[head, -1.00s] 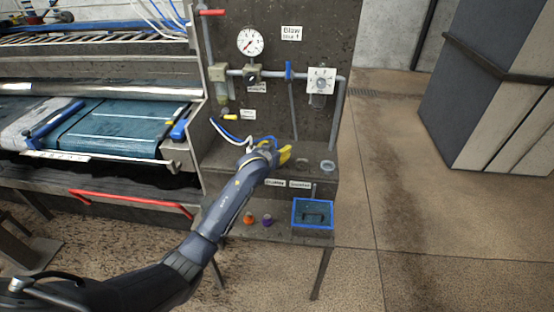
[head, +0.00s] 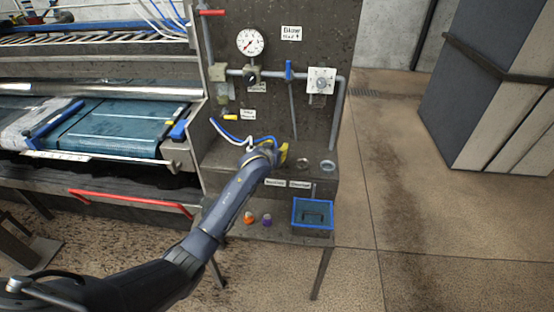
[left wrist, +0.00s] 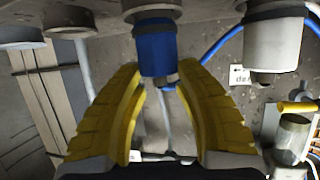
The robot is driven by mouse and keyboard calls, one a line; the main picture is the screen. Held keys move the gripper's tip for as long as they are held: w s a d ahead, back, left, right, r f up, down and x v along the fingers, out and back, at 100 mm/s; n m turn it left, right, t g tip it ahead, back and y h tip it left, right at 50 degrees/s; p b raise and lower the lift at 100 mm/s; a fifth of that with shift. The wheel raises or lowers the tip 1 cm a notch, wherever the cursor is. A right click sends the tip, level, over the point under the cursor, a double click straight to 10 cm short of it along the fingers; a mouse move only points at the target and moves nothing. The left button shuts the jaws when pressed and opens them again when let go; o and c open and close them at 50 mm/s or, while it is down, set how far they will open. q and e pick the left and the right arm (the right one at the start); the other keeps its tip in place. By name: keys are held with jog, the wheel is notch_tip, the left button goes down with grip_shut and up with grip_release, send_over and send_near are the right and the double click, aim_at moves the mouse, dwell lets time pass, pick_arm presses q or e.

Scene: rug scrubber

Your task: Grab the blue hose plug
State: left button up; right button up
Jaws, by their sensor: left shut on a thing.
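The blue hose plug (left wrist: 155,48) shows at the top middle of the left wrist view, seated against a round grey fitting. My left gripper (left wrist: 160,88) has its yellow fingers on both sides of the plug, shut on it. In the head view my left gripper (head: 283,153) is at the back of the grey ledge, below the pipe panel, and hides the plug there. A blue hose (head: 228,133) runs to that spot. A white plug (left wrist: 272,45) is in a separate fitting to the right in the left wrist view. My right gripper is out of view.
Round sockets (head: 328,165) sit on the ledge right of my gripper. A blue-rimmed tray (head: 331,227), an orange piece (head: 249,217) and a purple piece (head: 267,219) are on the lower shelf. A pipe (head: 338,115) and gauge (head: 250,42) stand behind.

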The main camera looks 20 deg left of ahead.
pick_arm(q)
grip_shut()
